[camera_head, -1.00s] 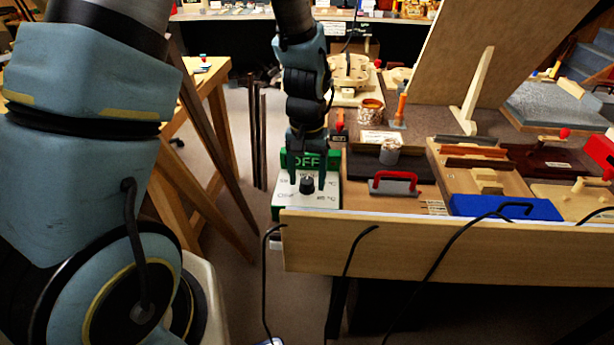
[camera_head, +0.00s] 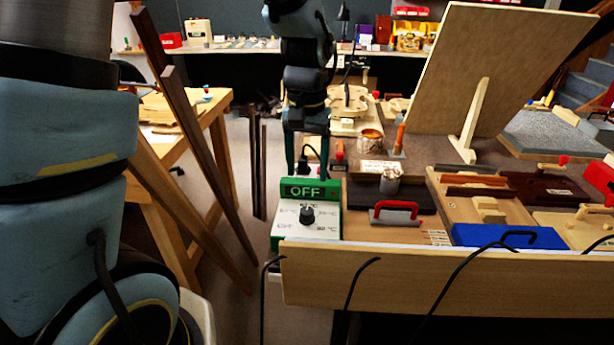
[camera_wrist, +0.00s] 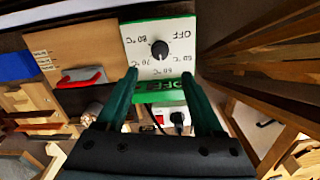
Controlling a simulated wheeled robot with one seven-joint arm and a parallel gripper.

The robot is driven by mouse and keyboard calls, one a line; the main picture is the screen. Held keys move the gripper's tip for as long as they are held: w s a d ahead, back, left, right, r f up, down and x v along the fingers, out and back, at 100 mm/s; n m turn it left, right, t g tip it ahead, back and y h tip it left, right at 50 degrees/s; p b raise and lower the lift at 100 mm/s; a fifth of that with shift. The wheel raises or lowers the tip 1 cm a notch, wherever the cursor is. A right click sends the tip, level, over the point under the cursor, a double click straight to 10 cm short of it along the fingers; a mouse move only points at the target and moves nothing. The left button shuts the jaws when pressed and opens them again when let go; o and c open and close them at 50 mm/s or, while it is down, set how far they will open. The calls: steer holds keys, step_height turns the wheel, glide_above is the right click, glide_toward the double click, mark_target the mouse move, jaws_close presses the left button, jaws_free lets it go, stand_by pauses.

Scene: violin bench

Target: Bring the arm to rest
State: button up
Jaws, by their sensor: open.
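My gripper (camera_head: 307,172) is open and empty in the head view, pointing down just behind and above the green and white control box (camera_head: 306,230). In the wrist view its two fingers (camera_wrist: 167,90) are spread apart with nothing between them. The box has a black knob (camera_head: 306,213) on its white face and a green display reading OFF. In the wrist view the knob (camera_wrist: 159,49) lies beyond the fingertips, apart from them. The dial face is printed with OFF and several temperatures.
A red-handled tool (camera_head: 396,212) and a blue block (camera_head: 494,235) lie right of the box. A jar (camera_head: 390,178) and a large tilted board (camera_head: 490,70) stand farther back. A white socket with a plug (camera_wrist: 177,118) is behind the box. Wooden boards (camera_head: 195,180) lean at the left.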

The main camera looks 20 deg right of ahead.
steer(key=shift+a, duration=0.1)
stand_by(0.3)
steer(key=w+a+n+t, duration=0.1)
steer(key=a+n, duration=0.5)
steer(key=a, duration=1.9)
steer(key=shift+a+t, duration=0.15)
steer(key=shift+t, duration=0.15)
steer(key=shift+w, duration=0.1)
